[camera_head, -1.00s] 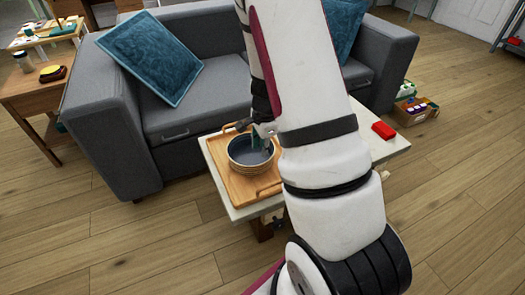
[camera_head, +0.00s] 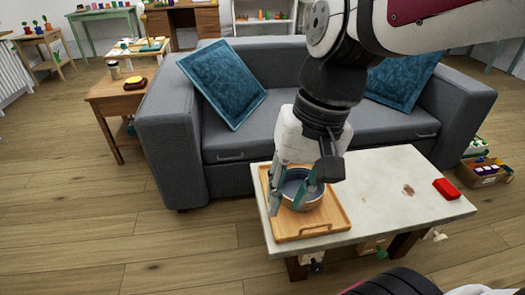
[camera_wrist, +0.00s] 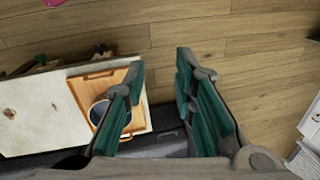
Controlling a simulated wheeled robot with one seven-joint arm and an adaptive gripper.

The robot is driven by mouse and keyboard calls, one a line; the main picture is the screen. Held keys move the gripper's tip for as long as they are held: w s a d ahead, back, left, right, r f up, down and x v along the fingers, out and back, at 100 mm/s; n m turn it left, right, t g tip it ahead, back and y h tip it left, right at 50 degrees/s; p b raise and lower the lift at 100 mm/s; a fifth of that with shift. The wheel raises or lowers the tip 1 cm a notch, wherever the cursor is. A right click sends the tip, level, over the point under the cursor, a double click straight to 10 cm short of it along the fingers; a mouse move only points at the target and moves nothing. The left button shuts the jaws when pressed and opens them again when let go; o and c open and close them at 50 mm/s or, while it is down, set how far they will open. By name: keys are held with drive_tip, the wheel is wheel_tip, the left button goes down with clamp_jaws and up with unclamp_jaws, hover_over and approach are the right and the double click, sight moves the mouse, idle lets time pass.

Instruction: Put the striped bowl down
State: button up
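The striped bowl (camera_head: 314,205), grey-blue inside with a brownish outside, sits upright on a wooden tray (camera_head: 292,228). The tray lies on the left end of the pale-topped low table (camera_head: 375,190). My gripper (camera_head: 288,206) overlaps the bowl in the head view and hides part of it. In the wrist view my gripper (camera_wrist: 160,66) has its green-padded fingers wide apart with only floor between them. There the bowl (camera_wrist: 98,112) lies beyond the left finger, which partly covers it, on the tray (camera_wrist: 90,86).
A grey sofa (camera_head: 225,135) with blue cushions stands close behind the table. A red block (camera_head: 446,189) lies at the table's right end, beyond a mostly bare top. A wooden side table (camera_head: 120,97) stands at left. A box of goods (camera_head: 485,172) is on the floor at right.

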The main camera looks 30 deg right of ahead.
drive_tip(key=s+r+n+h, duration=0.1)
drive_tip(key=s+n, duration=0.3)
drive_tip(key=s, duration=0.6)
drive_tip(key=shift+s+d+h, duration=0.2)
drive_tip(key=shift+d+h, duration=0.2)
drive_tip(key=shift+h, duration=0.1)
drive_tip(key=shift+r, duration=0.1)
wheel_tip(320, 180, up, 27)
drive_tip(key=t+p, duration=0.3)
drive_tip(key=p, duration=2.2)
drive_tip(key=shift+d+r+p, duration=0.15)
drive_tip(key=shift+d+p, duration=0.1)
drive_tip(key=shift+p, duration=0.05)
drive_tip(key=shift+w+d, duration=0.1)
